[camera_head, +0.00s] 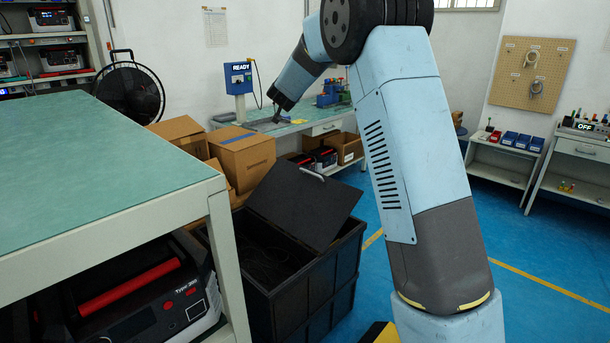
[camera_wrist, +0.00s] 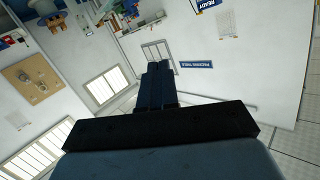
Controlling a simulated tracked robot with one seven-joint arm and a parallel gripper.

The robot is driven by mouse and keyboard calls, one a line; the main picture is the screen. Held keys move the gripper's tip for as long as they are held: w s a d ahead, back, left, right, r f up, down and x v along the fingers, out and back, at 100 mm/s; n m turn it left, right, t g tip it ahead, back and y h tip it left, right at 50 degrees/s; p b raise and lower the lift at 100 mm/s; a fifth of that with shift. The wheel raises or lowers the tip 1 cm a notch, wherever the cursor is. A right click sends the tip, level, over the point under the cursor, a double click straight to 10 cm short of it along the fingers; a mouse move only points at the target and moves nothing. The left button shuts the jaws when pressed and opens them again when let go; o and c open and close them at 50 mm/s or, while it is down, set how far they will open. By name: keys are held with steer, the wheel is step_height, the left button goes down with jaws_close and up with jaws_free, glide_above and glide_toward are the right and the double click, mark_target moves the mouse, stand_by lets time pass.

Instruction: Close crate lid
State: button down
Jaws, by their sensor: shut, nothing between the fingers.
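A black crate (camera_head: 312,301) stands on the floor at the centre, just right of the green-topped bench. Its black lid (camera_head: 306,204) is raised and tilted, with a light handle (camera_head: 312,173) near its upper edge. The crate's dark interior shows at the front left, with contents too dark to make out. My gripper (camera_head: 277,118) hangs above and behind the lid in the head view, apart from it. In the wrist view its dark fingers (camera_wrist: 157,75) are together and empty. The crate does not show in the wrist view.
Cardboard boxes (camera_head: 243,158) stand behind the crate. The green-topped bench (camera_head: 100,165) is close on its left, with a device (camera_head: 150,308) below. A packing table (camera_head: 320,124) lies beyond. The blue floor (camera_head: 535,260) on the right is open.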

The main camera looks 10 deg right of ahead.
steer(key=w+f+m+h, duration=0.5)
steer(key=w+f, duration=0.4)
steer(key=f, duration=0.6)
step_height(320, 180, down, 21)
steer(key=s+a+m+g+h, duration=0.1)
steer(key=a+m+g+h, duration=0.1)
steer(key=g+h, duration=0.45)
steer(key=shift+t+h, duration=0.55)
steer(key=shift+h, duration=0.1)
steer(key=f+x, duration=0.1)
steer(key=x, duration=0.7)
steer(key=f+x, duration=0.1)
steer(key=x, duration=0.2)
steer(key=shift+d+f, duration=0.3)
steer(key=shift+d, duration=0.2)
steer(key=shift+w+d+f, duration=0.35)
steer(key=shift+d+f, duration=0.05)
steer(key=shift+f, duration=0.05)
